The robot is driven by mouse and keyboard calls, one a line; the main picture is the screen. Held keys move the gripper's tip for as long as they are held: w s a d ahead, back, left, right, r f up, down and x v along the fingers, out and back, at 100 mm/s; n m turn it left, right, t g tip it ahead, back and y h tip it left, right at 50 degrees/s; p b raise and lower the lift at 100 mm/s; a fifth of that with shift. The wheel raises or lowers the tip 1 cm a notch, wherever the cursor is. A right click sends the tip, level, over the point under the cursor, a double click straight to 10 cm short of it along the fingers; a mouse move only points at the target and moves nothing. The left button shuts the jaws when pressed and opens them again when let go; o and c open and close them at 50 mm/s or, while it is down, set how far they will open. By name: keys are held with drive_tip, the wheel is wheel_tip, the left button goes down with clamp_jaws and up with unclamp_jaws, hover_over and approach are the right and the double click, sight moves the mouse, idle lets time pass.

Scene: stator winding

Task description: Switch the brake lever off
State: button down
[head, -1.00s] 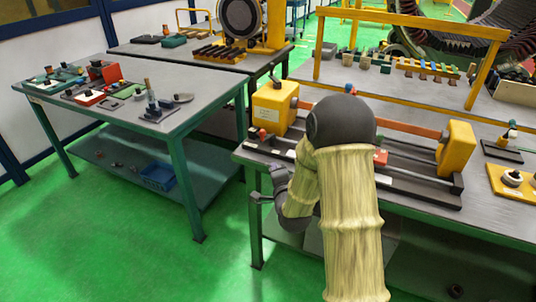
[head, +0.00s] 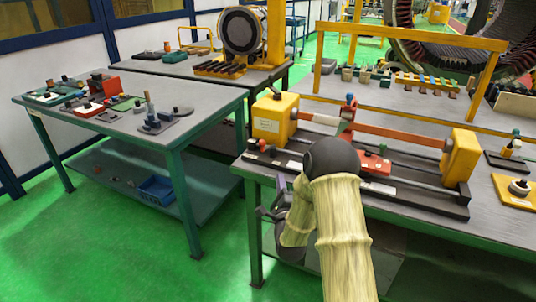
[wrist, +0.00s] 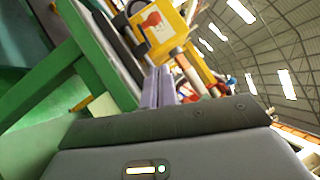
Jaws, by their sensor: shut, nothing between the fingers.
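My gripper (head: 281,185) is low at the front left edge of the right-hand workbench, below the winding fixture. Its two lilac fingers (wrist: 159,88) lie together in the wrist view, shut and empty, pointing toward a yellow end block (wrist: 160,28). In the head view this yellow end block (head: 274,118) stands at the fixture's left end, with a small black lever (head: 272,93) on top. A dark curved handle (wrist: 134,9) shows by the block in the wrist view. I cannot tell for certain which part is the brake lever. The fingers appear apart from the block.
A red bar (head: 400,131) runs to a second yellow block (head: 460,156). A red box with a green knob (head: 375,163) and a dark-knobbed part (head: 262,146) sit on the fixture base. A green table (head: 205,100) stands left. The green floor between is clear.

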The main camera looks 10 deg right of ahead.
drive_tip(key=p, duration=0.1)
approach(268, 148)
drive_tip(key=w+d+r, duration=0.2)
drive_tip(key=shift+d+r, duration=0.1)
drive_tip(key=shift+r, duration=0.3)
drive_tip(key=shift+w+a+r+p, duration=0.3)
drive_tip(key=shift+w+a+r, duration=0.2)
drive_tip(key=shift+w+a, duration=0.35)
drive_tip(key=shift+w+a+r, duration=0.15)
drive_tip(key=shift+w+a, duration=0.15)
drive_tip(key=shift+a, duration=0.1)
